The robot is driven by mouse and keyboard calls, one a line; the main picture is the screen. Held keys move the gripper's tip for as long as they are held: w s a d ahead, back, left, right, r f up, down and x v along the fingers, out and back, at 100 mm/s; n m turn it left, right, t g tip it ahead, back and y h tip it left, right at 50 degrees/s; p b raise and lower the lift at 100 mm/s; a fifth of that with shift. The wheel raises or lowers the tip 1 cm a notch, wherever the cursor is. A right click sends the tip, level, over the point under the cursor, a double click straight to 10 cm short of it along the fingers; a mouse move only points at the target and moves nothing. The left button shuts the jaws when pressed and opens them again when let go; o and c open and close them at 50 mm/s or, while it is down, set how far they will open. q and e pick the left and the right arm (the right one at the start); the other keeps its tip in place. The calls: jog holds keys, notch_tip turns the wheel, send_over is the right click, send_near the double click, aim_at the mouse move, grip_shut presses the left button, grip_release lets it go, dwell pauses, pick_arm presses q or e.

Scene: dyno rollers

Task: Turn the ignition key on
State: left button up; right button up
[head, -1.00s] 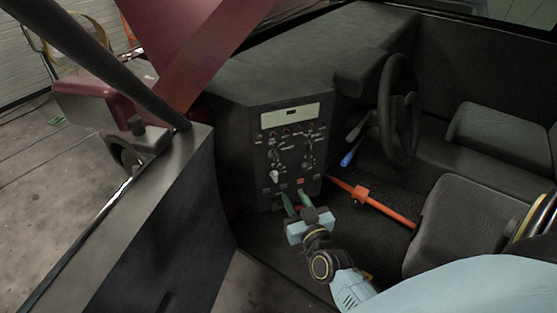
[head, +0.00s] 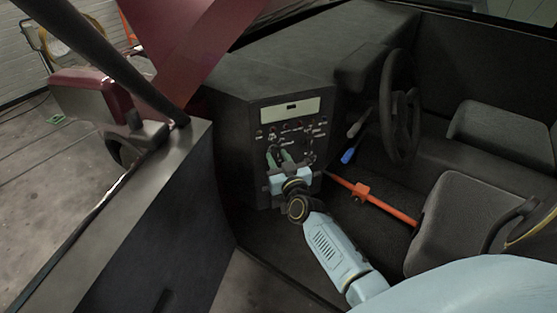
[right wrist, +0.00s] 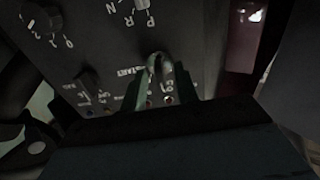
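The dashboard control panel (head: 262,176) is dark, with a pale display strip, knobs and switches. My right gripper (head: 279,157) is in front of its lower left part, its two green fingers pointing up at the panel. In the right wrist view the gripper (right wrist: 158,82) has its fingers apart, with a small shiny key-like piece (right wrist: 156,62) between them, beside lettering that seems to read START. I cannot tell whether the fingers touch it. In the head view the gripper hides this piece. My left gripper is not in view.
A dark seat (head: 450,220) is at right. In the right wrist view, other knobs (right wrist: 42,20) surround the fingers.

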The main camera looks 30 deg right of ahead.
grip_shut()
dwell(0.5)
jog(key=m, duration=0.3)
jog(key=shift+m, duration=0.4)
jog(key=m, duration=0.4)
jog(key=shift+m, duration=0.4)
grip_release()
